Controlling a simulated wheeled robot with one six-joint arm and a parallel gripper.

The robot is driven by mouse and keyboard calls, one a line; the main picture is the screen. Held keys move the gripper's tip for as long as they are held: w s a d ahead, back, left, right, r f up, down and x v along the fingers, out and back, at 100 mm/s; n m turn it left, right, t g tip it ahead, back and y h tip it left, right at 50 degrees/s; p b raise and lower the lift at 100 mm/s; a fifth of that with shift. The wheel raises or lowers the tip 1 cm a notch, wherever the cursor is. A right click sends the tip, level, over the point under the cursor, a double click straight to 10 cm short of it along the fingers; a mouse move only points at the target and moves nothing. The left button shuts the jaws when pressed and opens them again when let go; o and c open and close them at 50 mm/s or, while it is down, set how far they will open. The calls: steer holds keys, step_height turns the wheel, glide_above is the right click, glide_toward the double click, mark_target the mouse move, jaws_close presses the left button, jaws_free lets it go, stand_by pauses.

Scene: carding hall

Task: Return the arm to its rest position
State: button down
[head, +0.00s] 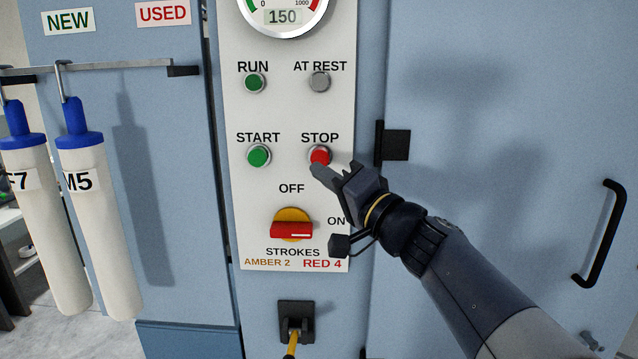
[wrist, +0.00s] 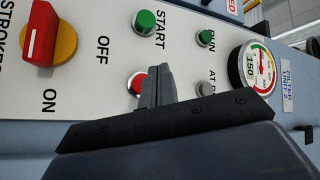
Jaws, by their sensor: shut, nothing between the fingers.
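My gripper (head: 318,170) is shut and empty, its fingertips just below and in front of the red STOP button (head: 320,155) on the white control panel (head: 290,110). I cannot tell whether the tips touch the button. In the wrist view, my shut gripper (wrist: 154,75) partly covers the red STOP button (wrist: 137,83). My arm reaches in from the lower right of the head view.
A red rotary switch (head: 291,230) points toward ON. A gauge (head: 283,12) reads 150. Two white filter tubes (head: 98,220) hang at left from a rail (head: 110,68). A black latch (head: 395,145) and door handle (head: 602,240) stick out at right.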

steer(key=s+b, duration=0.1)
steer(key=s, duration=0.3)
stand_by(0.5)
steer(key=w, duration=0.5)
steer(key=shift+w+f, duration=0.35)
steer(key=shift+w, duration=0.05)
steer(key=b, duration=0.3)
